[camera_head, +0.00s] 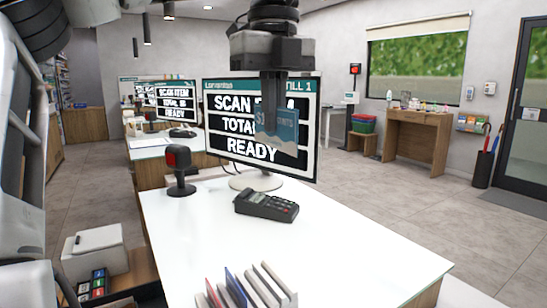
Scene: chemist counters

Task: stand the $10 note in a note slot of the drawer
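My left gripper (272,104) hangs down from the top centre, in front of the till screen. Its fingers are shut on a blue-grey note (287,128) marked with a "$1" that is partly covered. The note hangs upright below the fingers, in the air above the counter. At the bottom centre, a row of upright pale dividers (267,284) with thin red and blue pieces between them looks like the slots of the drawer. The frame's lower edge cuts it off. The note is well above and apart from it. My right gripper is not in view.
The white counter (350,235) is largely clear on the right. A card terminal (266,205), a scanner on a stand (179,172) and the till screen (225,125) stand towards its back. A white printer (95,254) is at lower left.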

